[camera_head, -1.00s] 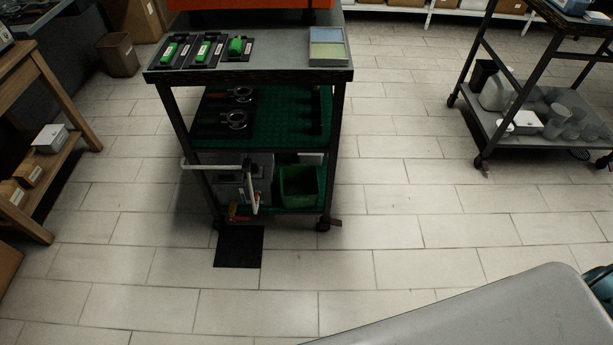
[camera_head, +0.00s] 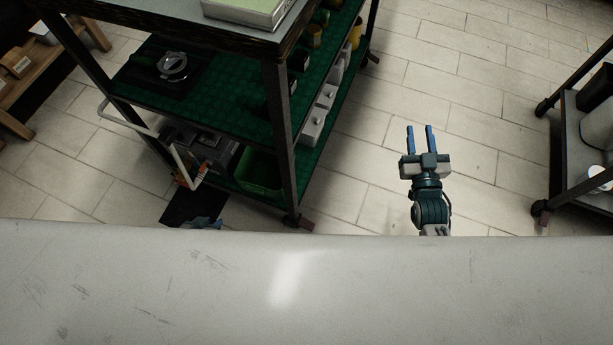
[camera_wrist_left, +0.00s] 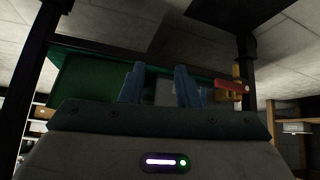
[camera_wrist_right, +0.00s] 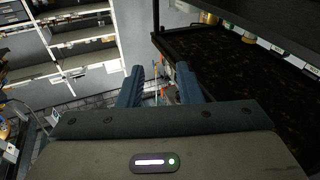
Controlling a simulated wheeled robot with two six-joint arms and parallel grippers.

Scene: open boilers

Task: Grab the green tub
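The green tub (camera_head: 260,172) sits on the lowest shelf of the cart, near its front right leg. In the left wrist view, a green surface that looks like the tub (camera_wrist_left: 90,85) lies left of the fingers. My left gripper (camera_head: 203,222) is low in front of the cart, mostly hidden behind my grey body; its fingers (camera_wrist_left: 160,82) are apart, with no clear hold on anything. My right gripper (camera_head: 419,137) is open and empty over the floor right of the cart; its fingers also show in the right wrist view (camera_wrist_right: 158,85).
The cart's green middle shelf (camera_head: 205,95) and its legs frame the tub. A white handle (camera_head: 183,165) and a grey box (camera_head: 205,145) are left of it. Another cart (camera_head: 575,150) stands at right. Floor between the carts is clear.

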